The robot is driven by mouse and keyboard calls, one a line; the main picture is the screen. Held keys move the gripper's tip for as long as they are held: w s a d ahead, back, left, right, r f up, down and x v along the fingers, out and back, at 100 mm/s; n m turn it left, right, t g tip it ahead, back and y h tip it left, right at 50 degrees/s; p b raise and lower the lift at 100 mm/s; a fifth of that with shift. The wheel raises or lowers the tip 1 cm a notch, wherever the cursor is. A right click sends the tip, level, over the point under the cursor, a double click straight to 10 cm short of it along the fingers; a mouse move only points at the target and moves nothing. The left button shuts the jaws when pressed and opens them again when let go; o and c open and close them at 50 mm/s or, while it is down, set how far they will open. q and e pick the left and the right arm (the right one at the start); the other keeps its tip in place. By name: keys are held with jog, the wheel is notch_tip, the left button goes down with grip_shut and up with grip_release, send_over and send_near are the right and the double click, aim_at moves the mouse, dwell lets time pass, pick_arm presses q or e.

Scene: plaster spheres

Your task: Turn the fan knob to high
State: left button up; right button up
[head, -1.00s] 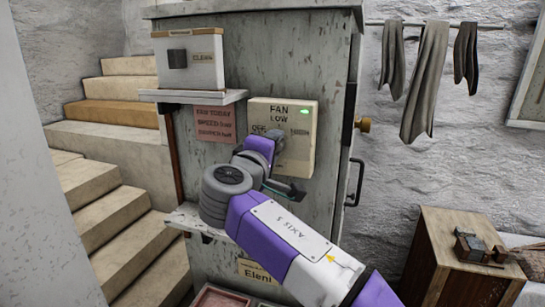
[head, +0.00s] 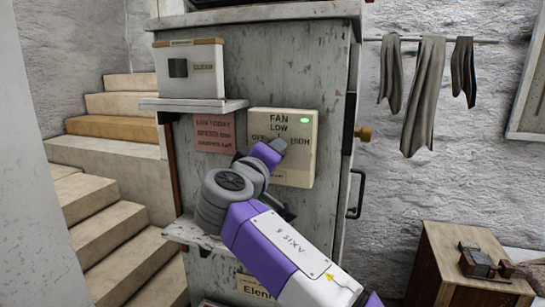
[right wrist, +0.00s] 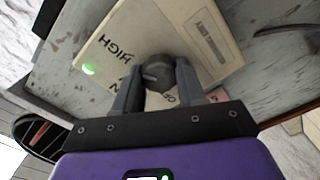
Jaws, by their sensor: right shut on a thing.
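The cream fan control box (head: 300,172) is mounted on the worn grey cabinet front. It carries FAN, LOW, OFF and HIGH lettering and a lit green light. My right gripper (head: 276,146) reaches up to the box and covers its middle in the head view. In the right wrist view the dark round knob (right wrist: 157,70) sits between the two fingers of my right gripper (right wrist: 157,84), which is shut on it. HIGH reads up and left of the knob there. I cannot tell clearly which label the knob points to. My left gripper is not in view.
A shelf (head: 195,104) with a white box (head: 205,75) and a reddish notice (head: 213,133) are left of the control box. A brass knob (head: 364,134) and black handle (head: 356,193) stick out at the cabinet's right edge. A lower ledge (head: 190,238) lies below.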

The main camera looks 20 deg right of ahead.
jog(key=o, duration=1.1)
jog(key=shift+c, duration=0.2)
jog(key=v, duration=0.7)
jog(key=shift+s+a, duration=0.15)
jog(key=shift+s, duration=0.1)
